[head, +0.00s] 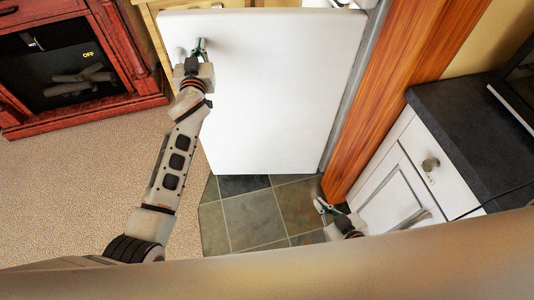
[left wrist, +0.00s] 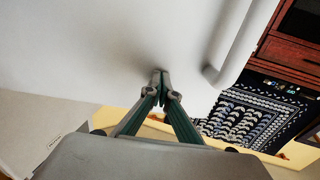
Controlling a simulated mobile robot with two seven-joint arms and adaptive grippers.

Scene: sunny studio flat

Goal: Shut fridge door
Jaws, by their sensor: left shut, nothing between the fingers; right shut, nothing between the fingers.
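The fridge door (head: 275,95) is the large white panel in the middle of the head view, with a grey strip along its right side. How far it stands open is hard to tell. My left gripper (head: 201,47) is shut and empty, in front of the door's upper left part. In the left wrist view its closed fingertips (left wrist: 161,78) are at or very near the white door surface (left wrist: 110,40); contact is unclear. A raised white handle-like bar (left wrist: 230,45) is to their right. My right gripper (head: 322,204) is shut and empty, low over the tiles near the wooden panel.
A wooden panel (head: 400,90) stands right of the door. A white cabinet (head: 410,180) with a dark counter (head: 465,135) is at the right. A red-brown fireplace cabinet (head: 125,55) is at the upper left. Carpet (head: 80,170) and dark tiles (head: 250,215) are clear below.

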